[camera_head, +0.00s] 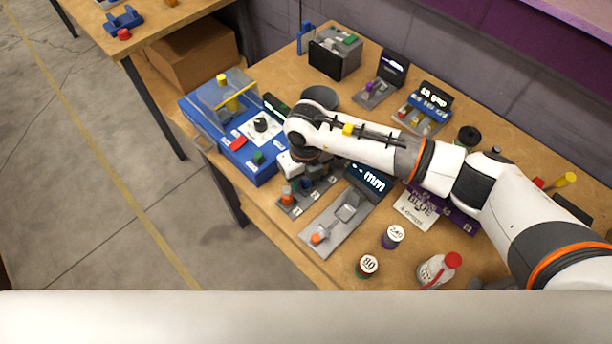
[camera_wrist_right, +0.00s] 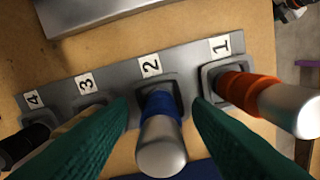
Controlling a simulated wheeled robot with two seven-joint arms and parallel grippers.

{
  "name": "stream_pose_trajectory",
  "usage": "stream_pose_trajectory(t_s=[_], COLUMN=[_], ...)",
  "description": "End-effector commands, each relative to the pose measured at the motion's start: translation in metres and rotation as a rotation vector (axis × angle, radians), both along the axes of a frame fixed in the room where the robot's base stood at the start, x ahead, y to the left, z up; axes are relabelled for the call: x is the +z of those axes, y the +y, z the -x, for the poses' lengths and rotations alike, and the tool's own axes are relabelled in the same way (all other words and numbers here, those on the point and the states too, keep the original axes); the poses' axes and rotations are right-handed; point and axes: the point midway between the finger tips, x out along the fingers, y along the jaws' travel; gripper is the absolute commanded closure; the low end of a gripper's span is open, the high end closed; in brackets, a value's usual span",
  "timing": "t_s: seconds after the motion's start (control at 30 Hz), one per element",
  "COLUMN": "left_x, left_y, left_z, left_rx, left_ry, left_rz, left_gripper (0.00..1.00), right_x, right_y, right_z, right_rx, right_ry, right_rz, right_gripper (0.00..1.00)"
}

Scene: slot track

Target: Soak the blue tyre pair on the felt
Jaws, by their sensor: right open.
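The blue tyre pair (camera_wrist_right: 160,104) stands in the slot marked 2 of a grey numbered rack (camera_wrist_right: 120,68), with a metal cylinder at its near end. My right gripper (camera_wrist_right: 160,112) is open, and its two green fingers lie on either side of the blue pair. I cannot tell whether they touch it. In the head view the right gripper (camera_head: 304,172) is over the rack (camera_head: 292,208), largely hidden by its own wrist. I cannot make out the felt with certainty. My left gripper is not in view.
An orange tyre pair (camera_wrist_right: 245,88) stands close by in slot 1, and a dark one (camera_wrist_right: 22,145) in slot 4. A blue machine (camera_head: 215,130) stands left of the rack. Jars (camera_head: 368,265) and a red-capped bottle (camera_head: 436,271) stand at the front right.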

Motion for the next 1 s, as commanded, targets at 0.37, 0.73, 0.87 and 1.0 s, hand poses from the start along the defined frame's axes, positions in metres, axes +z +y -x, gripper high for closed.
stream_pose_trajectory(t_s=[0.37, 0.73, 0.87, 1.0], left_x=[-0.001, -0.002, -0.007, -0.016], left_y=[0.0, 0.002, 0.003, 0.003], left_z=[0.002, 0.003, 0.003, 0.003], left_rx=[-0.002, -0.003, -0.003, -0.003], left_ry=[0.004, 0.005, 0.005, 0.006], left_rz=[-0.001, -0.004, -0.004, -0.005], left_gripper=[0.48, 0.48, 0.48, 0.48], right_x=[0.0, 0.003, 0.018, 0.046], right_y=[0.0, 0.0, 0.0, 0.001], right_z=[0.0, 0.0, -0.001, -0.001], right_rx=[0.0, 0.0, 0.002, 0.003], right_ry=[0.0, -0.001, -0.003, -0.006], right_rz=[0.0, 0.0, -0.002, -0.002], right_gripper=[0.87, 1.0, 1.0, 1.0])
